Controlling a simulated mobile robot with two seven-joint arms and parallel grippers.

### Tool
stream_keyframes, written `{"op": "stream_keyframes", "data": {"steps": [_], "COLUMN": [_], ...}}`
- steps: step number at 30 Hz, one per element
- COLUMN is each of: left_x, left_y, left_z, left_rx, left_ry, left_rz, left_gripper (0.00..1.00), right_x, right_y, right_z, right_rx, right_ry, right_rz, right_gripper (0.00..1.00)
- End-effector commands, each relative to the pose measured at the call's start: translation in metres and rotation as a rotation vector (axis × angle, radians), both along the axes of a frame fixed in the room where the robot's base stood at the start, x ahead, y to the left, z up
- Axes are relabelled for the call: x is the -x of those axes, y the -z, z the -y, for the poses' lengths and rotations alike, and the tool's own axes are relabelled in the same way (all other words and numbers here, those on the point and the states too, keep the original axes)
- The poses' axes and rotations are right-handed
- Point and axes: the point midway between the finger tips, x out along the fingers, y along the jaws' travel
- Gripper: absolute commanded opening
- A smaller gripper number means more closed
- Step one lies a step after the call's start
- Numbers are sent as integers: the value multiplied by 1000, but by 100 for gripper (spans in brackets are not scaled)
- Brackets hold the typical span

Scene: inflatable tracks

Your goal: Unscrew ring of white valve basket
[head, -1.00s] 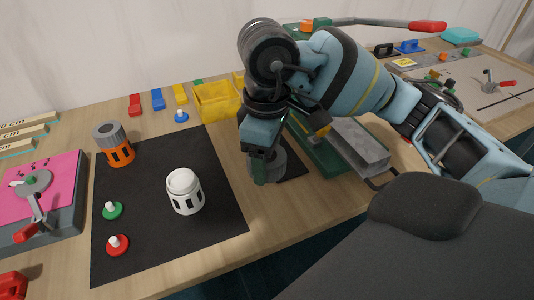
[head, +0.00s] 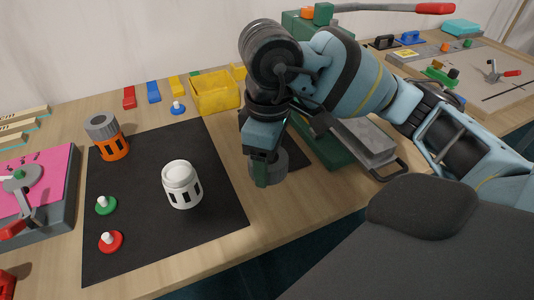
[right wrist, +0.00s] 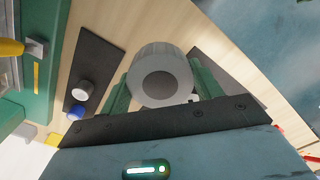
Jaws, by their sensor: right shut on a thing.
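The white valve basket (head: 182,185) stands upright on the black mat (head: 150,235). Its rounded white top shows, with no grey ring around it. My right gripper (head: 265,166) is to the right of the basket, apart from it, above the wood beside the mat. It is shut on a grey ring (right wrist: 160,75), which sits between its green fingers in the right wrist view. The ring (head: 281,168) is partly hidden by the gripper in the head view. My left gripper is not in view.
An orange basket (head: 114,147) with a grey ring on top stands at the mat's back left. Green (head: 105,205) and red (head: 111,241) valve pieces lie at the mat's left. A yellow bin (head: 215,95) stands behind. A green-based vise (head: 330,145) is right of my gripper.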

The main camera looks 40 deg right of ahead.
Motion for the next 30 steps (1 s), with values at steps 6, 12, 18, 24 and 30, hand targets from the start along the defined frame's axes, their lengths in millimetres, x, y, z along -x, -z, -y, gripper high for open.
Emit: {"op": "stream_keyframes", "data": {"steps": [6,12,18,24,30], "left_x": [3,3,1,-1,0], "left_y": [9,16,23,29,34], "left_z": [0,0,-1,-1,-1], "left_rx": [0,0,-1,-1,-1], "left_ry": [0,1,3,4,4], "left_rz": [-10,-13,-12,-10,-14], "left_gripper": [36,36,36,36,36], "right_x": [0,0,0,0,0], "right_y": [11,19,28,37,45], "right_z": [0,0,0,0,0], "right_rx": [0,0,0,0,0], "right_ry": [0,0,0,0,0], "right_rz": [-1,0,0,0,0], "right_gripper": [42,42,42,42,42]}}
